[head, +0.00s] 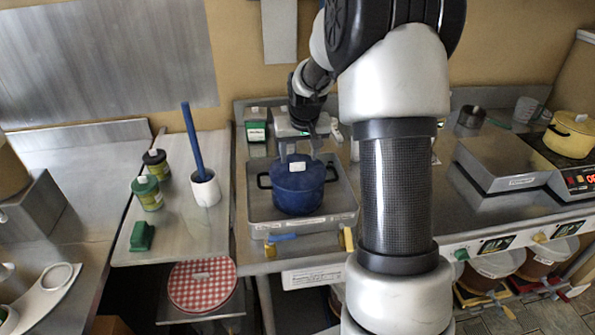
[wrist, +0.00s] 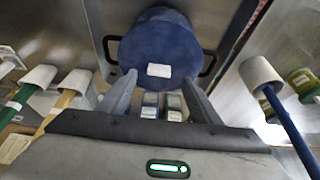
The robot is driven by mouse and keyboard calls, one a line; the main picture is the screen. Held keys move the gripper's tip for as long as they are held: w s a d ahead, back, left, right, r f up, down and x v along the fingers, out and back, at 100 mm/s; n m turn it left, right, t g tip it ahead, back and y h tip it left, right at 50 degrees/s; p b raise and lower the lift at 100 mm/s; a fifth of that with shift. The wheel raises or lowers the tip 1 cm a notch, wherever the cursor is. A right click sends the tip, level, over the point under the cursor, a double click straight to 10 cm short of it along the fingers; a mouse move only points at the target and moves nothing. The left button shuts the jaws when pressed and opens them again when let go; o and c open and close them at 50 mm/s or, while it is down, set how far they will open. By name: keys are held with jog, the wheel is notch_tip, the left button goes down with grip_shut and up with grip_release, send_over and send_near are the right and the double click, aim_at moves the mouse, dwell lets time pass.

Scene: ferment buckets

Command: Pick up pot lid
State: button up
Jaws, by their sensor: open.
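A blue pot (head: 298,197) with two dark side handles stands in a shallow metal tray (head: 262,228). Its blue lid (head: 300,177) is on top and carries a small white patch, which also shows on the lid (wrist: 160,45) in the wrist view. My gripper (head: 299,154) is open and points down at the far side of the lid. In the wrist view my gripper (wrist: 162,92) has its two fingers spread at the near edge of the lid, with nothing held between them. Whether the fingers touch the lid cannot be told.
A yellow lidded pot (head: 572,135) stands on a burner at the far right. Small packages stand behind the pot.

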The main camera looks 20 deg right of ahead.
aim_at(298, 163)
jog(key=x, duration=0.5)
jog(key=shift+w+d+p, duration=0.15)
jog(key=shift+w+p, duration=0.05)
jog(key=shift+p, duration=0.2)
jog(key=shift+c, duration=0.2)
jog(key=c, duration=1.2)
jog(key=shift+o, duration=0.2)
jog(key=shift+r, duration=0.1)
